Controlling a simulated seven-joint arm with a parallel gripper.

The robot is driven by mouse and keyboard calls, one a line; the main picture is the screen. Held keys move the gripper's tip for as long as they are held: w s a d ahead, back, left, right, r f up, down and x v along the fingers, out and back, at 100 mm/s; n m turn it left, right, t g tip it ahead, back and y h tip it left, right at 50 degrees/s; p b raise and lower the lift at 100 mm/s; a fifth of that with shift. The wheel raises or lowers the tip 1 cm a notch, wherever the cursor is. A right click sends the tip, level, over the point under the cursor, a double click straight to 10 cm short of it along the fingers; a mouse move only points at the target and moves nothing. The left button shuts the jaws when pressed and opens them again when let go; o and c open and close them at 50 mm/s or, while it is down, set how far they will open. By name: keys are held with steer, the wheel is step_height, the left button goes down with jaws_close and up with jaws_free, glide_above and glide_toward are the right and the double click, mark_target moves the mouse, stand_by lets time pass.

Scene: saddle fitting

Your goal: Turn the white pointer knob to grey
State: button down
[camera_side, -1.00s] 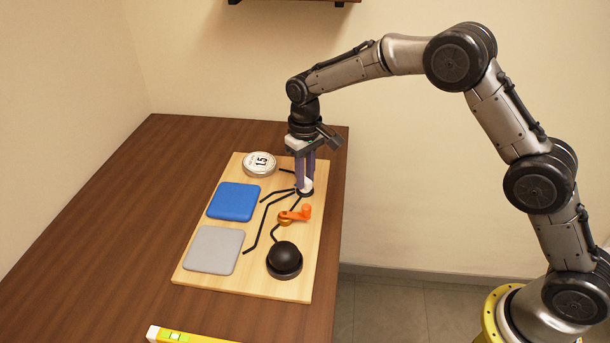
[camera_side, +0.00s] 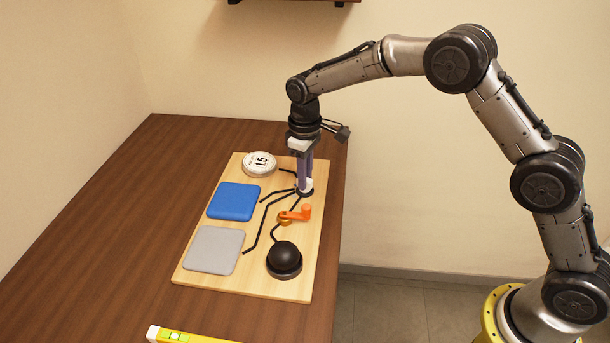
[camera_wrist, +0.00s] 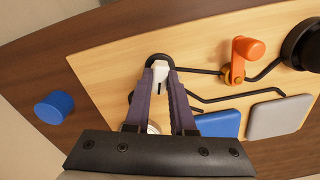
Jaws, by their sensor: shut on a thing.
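The white pointer knob (camera_wrist: 160,71) sits on a dark round base on the wooden board, and it also shows low between my fingers in the side view (camera_side: 307,184). My gripper (camera_side: 304,182) points straight down and is shut on the knob, with a purple finger on each side of it in the wrist view (camera_wrist: 161,78). A grey pad (camera_side: 213,250) and a blue pad (camera_side: 233,201) lie on the board's left side. Dark lines run from the knob's base toward the pads and other fittings. The fingers partly hide the knob, so its exact pointing is hard to tell.
A white gauge reading 1.5 (camera_side: 260,164) is at the board's far end. An orange lever (camera_side: 297,214) and a black dome (camera_side: 284,258) stand nearer. A blue cylinder (camera_wrist: 54,107) is beside the board. A yellow level (camera_side: 190,337) lies in front. The table's left is clear.

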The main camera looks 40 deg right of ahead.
steer(key=n, duration=0.6)
steer(key=shift+n, duration=0.3)
steer(key=n, duration=0.5)
steer(key=shift+r, duration=0.1)
stand_by(0.3)
steer(key=c, duration=0.8)
jaws_free()
steer(key=shift+o, duration=0.2)
step_height(320, 180, up, 14)
